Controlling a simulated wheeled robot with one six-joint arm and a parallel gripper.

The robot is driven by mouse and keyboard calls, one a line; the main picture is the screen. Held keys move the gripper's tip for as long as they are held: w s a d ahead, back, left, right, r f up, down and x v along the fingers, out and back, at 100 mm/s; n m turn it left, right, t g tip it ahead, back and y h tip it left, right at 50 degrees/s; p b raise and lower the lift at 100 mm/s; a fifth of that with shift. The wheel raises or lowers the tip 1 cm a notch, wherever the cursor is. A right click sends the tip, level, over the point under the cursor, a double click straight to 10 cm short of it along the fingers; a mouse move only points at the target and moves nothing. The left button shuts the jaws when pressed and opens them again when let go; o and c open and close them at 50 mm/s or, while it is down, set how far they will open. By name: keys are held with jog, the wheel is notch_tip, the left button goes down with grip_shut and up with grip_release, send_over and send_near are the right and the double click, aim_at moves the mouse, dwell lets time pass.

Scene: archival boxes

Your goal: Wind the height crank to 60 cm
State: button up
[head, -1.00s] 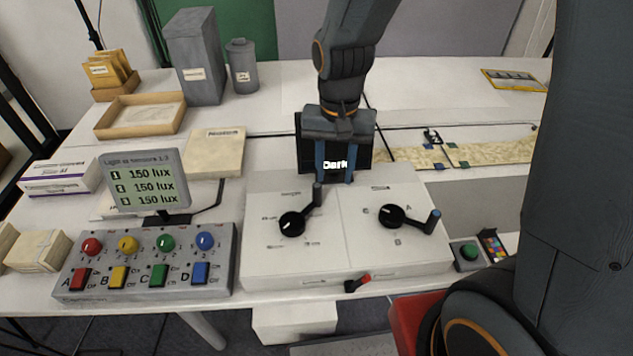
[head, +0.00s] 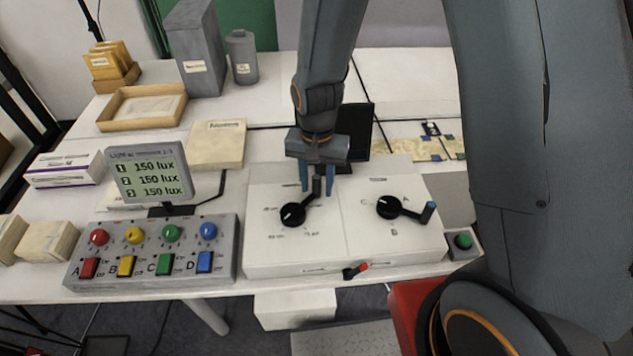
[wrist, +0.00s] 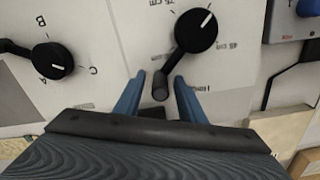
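The height crank is a black knob (head: 292,214) with an arm and upright handle (head: 317,186), on the left half of a white panel box (head: 345,245). Small centimetre labels surround it. Its arm points to the upper right in the head view, and the white line on its hub lies on the opposite side. My gripper (head: 317,187) is open, with its blue fingers on either side of the handle. In the wrist view, the handle (wrist: 160,86) stands between the spread fingertips, with gaps showing. The knob (wrist: 196,30) is just beyond.
A second black crank (head: 390,207) with letters sits on the right half of the panel. A red-tipped lever (head: 356,271) projects from the front. A button console (head: 150,252) and a lux display (head: 150,172) stand left. A green button (head: 463,241) is at right.

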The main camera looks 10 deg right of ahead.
jog(key=shift+c, duration=0.4)
grip_shut()
jog(key=shift+w+a, duration=0.3)
jog(key=shift+w, duration=0.05)
jog(key=shift+o, duration=0.4)
grip_release()
jog(key=shift+r+b, duration=0.5)
jog(key=shift+r, duration=3.4)
